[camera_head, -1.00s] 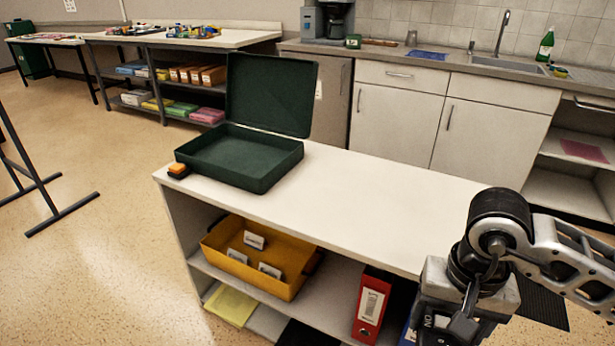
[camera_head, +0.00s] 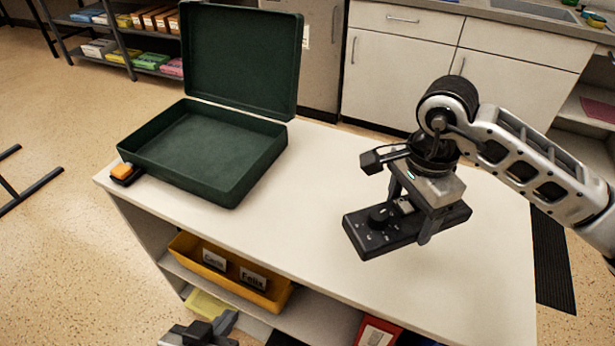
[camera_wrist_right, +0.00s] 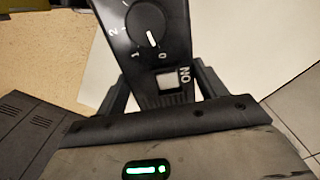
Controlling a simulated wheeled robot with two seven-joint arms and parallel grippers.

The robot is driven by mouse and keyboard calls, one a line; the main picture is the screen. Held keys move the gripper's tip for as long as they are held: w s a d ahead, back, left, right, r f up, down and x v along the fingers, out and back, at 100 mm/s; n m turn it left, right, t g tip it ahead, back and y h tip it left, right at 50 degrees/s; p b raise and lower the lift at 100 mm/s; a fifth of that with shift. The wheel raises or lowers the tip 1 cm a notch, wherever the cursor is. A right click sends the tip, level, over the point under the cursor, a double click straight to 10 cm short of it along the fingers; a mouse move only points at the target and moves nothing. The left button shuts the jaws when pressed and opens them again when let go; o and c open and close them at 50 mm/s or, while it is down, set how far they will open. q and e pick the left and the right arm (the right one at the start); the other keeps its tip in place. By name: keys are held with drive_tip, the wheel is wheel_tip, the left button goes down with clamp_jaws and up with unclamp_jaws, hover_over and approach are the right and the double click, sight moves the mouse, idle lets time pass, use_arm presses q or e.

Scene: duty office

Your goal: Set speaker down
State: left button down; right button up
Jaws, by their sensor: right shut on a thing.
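The speaker (camera_head: 368,236) is a flat black box with a round knob and small markings. My right gripper (camera_head: 410,214) is shut on it and holds it over the right half of the white counter top (camera_head: 300,220). I cannot tell whether its underside touches the counter. In the right wrist view the speaker (camera_wrist_right: 172,45) sits between the fingers, with its knob, numbers and a light switch showing. My left gripper (camera_head: 205,331) is partly in view at the bottom edge, in front of the counter; its fingers are not clear.
An open dark green case (camera_head: 210,155) stands on the counter's left part, lid up. A small orange and black object (camera_head: 122,172) lies by its left corner. A yellow bin (camera_head: 275,296) and a red binder (camera_head: 377,333) are on the shelf below. The counter between case and speaker is clear.

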sight(418, 212)
drive_tip(key=w+a+r+m, duration=0.2)
drive_tip(key=w+a+m, duration=0.25)
drive_tip(key=m, duration=0.95)
drive_tip(key=w+a+r+m, duration=0.25)
drive_tip(key=w+m, duration=0.25)
drive_tip(key=m, duration=0.8)
drive_tip(key=s+d+f, duration=0.2)
drive_tip(key=d+f, duration=0.1)
drive_tip(key=s+d+f+p, duration=0.1)
drive_tip(key=d+f, duration=0.2)
drive_tip(key=d, duration=0.1)
drive_tip(key=s+d+f+p, duration=0.1)
drive_tip(key=s+d+f, duration=0.1)
drive_tip(key=d+f, duration=0.1)
drive_tip(key=shift+s+d+f, duration=0.25)
drive_tip(key=shift+s+d, duration=0.05)
drive_tip(key=shift+s, duration=0.05)
drive_tip(key=shift+s+d+f, duration=0.1)
drive_tip(key=shift+d+f, duration=0.15)
drive_tip(key=shift+f, duration=0.1)
drive_tip(key=f, duration=0.3)
drive_tip(key=shift+s+d+p, duration=0.2)
drive_tip(key=shift+d+p, duration=0.05)
drive_tip(key=shift+p, duration=0.1)
drive_tip(key=shift+f, duration=0.35)
